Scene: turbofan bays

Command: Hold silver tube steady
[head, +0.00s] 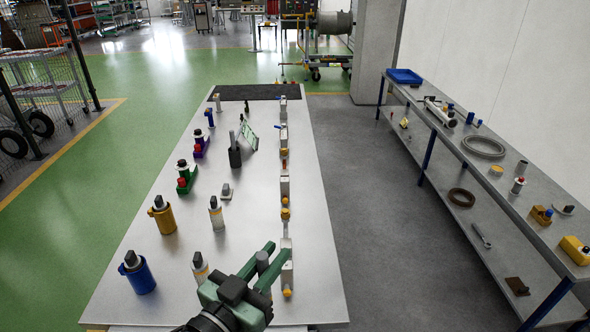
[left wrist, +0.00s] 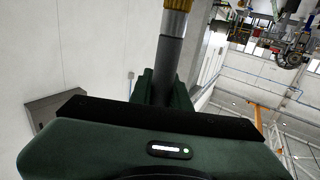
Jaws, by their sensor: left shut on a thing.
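My left gripper (head: 278,250) has green fingers and reaches over the front of the long table. It is shut on a grey tube (head: 262,258), whose dark top shows between the fingers. In the left wrist view the same grey tube (left wrist: 168,70) stands between the fingers, with a brass-coloured end (left wrist: 177,5) cut off by the top edge. The tube's lower part is hidden by the gripper in the head view. A silver bottle-like tube with a dark top (head: 216,213) stands upright on the table, and a similar one (head: 200,268) stands just left of the gripper. My right gripper is not in view.
The long table (head: 190,240) carries a blue cylinder (head: 139,275), a yellow cylinder (head: 163,217) and a row of small fixtures (head: 285,188) along its right side. A grey shelf bench (head: 470,130) with loose parts stands at the right. The aisle between them is clear.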

